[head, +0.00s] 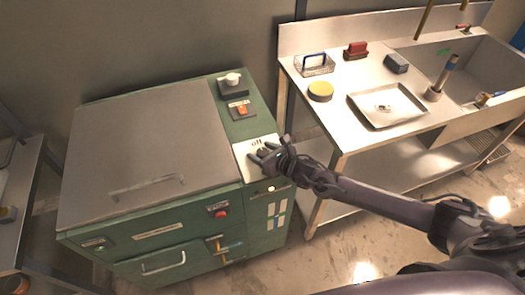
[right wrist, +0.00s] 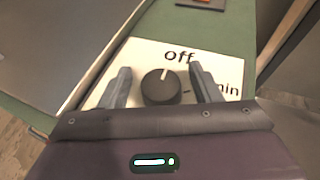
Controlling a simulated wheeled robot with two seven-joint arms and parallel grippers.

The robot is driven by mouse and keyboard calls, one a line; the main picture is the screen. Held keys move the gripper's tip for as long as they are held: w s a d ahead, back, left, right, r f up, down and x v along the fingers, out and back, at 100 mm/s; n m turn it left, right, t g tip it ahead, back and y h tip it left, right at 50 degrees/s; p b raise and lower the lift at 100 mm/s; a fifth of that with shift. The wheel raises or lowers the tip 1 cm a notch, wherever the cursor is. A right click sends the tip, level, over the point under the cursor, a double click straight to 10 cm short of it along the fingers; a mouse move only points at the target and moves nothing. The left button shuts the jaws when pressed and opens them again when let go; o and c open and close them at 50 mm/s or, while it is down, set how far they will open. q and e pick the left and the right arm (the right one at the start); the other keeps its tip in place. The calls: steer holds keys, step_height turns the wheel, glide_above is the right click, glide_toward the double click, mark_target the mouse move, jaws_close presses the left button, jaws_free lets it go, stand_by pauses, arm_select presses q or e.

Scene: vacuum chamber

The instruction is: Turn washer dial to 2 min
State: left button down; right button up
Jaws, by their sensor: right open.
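The green washer (head: 150,170) stands at the left in the head view, with a white dial plate on its top right edge. The black dial (right wrist: 160,87) shows in the right wrist view on the white plate (right wrist: 190,52), its white pointer line toward "off". The letters "min" are partly visible at the right. My right gripper (head: 262,157) is over the dial plate in the head view. In the right wrist view, its open fingers (right wrist: 165,82) stand on either side of the dial, with gaps; whether they touch it I cannot tell. My left gripper is not in view.
An orange-red switch (head: 242,111) and a white knob (head: 232,80) sit behind the plate. A red button (head: 221,212) is on the washer's front. A steel sink table (head: 345,130) with a tray (head: 388,122) and several items stands at the right.

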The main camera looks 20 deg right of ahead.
steer(key=c, duration=1)
steer(key=shift+m+h, duration=0.3)
steer(key=shift+h, duration=0.1)
steer(key=shift+a+m+t+h, duration=0.1)
steer(key=shift+m+t+h, duration=0.3)
steer(key=shift+m+h, duration=0.55)
steer(key=m+h, duration=0.2)
steer(key=h, duration=0.1)
steer(key=shift+m, duration=0.35)
steer(key=m+h+p, duration=0.2)
steer(key=m+h, duration=0.2)
steer(key=h, duration=0.1)
steer(key=shift+r+g, duration=0.1)
steer(key=shift+g, duration=0.3)
steer(key=shift+m+g+h+p, duration=0.3)
steer(key=shift+m+g+h, duration=0.3)
steer(key=shift+m+h, duration=0.6)
